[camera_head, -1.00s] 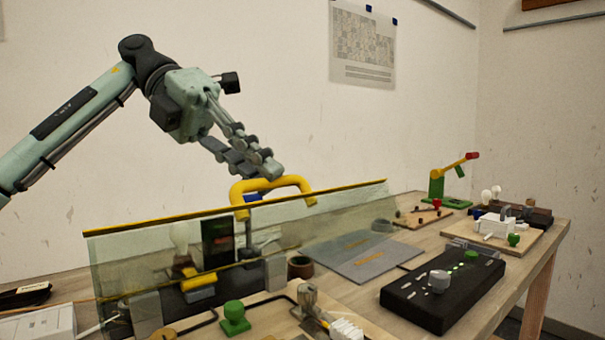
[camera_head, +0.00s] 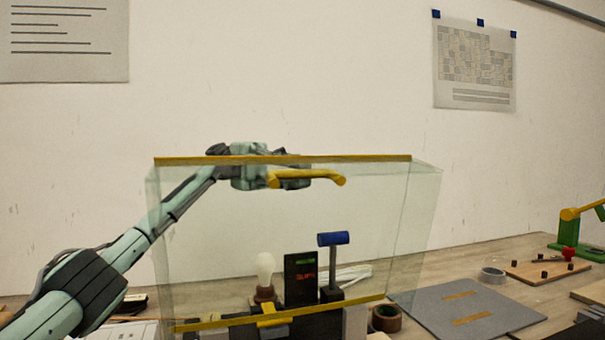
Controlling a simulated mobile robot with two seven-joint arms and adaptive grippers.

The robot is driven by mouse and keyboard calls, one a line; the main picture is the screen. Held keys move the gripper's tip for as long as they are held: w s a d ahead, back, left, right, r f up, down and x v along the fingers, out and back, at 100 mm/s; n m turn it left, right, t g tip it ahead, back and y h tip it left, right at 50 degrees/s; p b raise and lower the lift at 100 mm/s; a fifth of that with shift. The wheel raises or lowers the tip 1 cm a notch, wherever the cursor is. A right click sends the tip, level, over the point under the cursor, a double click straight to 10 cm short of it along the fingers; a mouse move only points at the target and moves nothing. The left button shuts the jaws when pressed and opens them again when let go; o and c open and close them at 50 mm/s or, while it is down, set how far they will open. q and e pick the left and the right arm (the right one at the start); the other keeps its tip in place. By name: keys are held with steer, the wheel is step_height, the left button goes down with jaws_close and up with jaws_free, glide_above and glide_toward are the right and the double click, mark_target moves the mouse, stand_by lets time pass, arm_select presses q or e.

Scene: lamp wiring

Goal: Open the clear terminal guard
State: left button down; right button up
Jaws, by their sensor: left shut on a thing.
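The clear terminal guard (camera_head: 370,215) stands as a large see-through panel with yellow strips along its top and lower edges and clear side walls. Its yellow handle (camera_head: 322,178) shows just below the top strip. My left gripper (camera_head: 291,179) is at the handle, seen partly through the clear panel, and is shut on it. The fingertips are partly hidden behind the handle. Behind or under the panel are a pale bulb (camera_head: 265,265), a black block with green and red displays (camera_head: 300,280) and a blue-topped lever (camera_head: 333,239). My right gripper is not in view.
A grey mat (camera_head: 465,308) lies right of the guard, with a brown ring (camera_head: 386,318) and a grey tape roll (camera_head: 492,275) near it. A green stand with a yellow arm (camera_head: 566,233) is at the far right. The wall behind is clear apart from posters.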

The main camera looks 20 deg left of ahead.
arm_select(q)
steer(key=shift+w+a, duration=0.1)
steer(key=shift+w, duration=0.1)
steer(key=c, duration=1.6)
jaws_free()
steer(key=shift+o, duration=0.2)
steer(key=shift+a, duration=0.1)
